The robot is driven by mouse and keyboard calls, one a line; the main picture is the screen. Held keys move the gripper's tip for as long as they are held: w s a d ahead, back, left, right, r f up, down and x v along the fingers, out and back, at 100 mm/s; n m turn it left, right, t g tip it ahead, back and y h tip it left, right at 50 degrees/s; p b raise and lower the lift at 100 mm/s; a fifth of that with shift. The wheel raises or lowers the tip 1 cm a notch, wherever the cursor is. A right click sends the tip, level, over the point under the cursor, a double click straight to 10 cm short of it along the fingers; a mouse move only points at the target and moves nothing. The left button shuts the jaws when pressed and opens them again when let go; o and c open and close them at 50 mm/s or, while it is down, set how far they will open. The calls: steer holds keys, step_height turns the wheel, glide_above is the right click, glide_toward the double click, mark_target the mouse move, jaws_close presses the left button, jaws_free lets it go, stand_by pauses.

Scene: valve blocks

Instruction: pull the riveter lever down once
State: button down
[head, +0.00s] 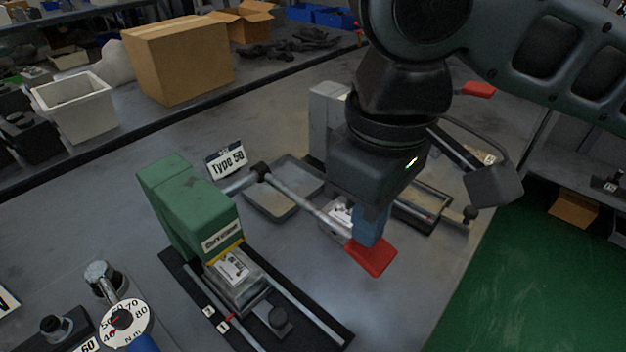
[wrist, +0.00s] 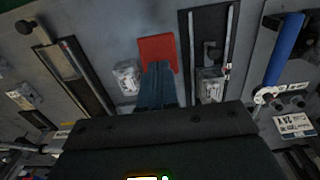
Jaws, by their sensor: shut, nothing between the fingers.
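The green riveter (head: 195,208) stands on a black base with two rails. Its grey lever (head: 310,208) reaches right from a pivot near the "Type 50" sign and ends in a flat red handle (head: 372,260). The red handle also shows in the wrist view (wrist: 158,50). My gripper (head: 368,238) is shut and empty and points down. Its blue fingertips are right over the red handle and overlap it in both views. I cannot tell whether they touch it. In the wrist view, my gripper (wrist: 157,75) covers part of the handle's near edge.
A second machine (head: 328,115), with a red handle (head: 478,90), stands behind my arm. A grey tray (head: 285,190) lies behind the lever. A round dial (head: 125,325) is at the lower left. A cardboard box (head: 178,60) stands at the back. Green floor (head: 530,280) is at right.

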mark_target(363, 255)
steer(key=shift+f+b, duration=1.55)
steer(key=shift+f, duration=1.55)
step_height(363, 255, up, 18)
steer(key=p, duration=1.7)
steer(key=shift+f, duration=0.15)
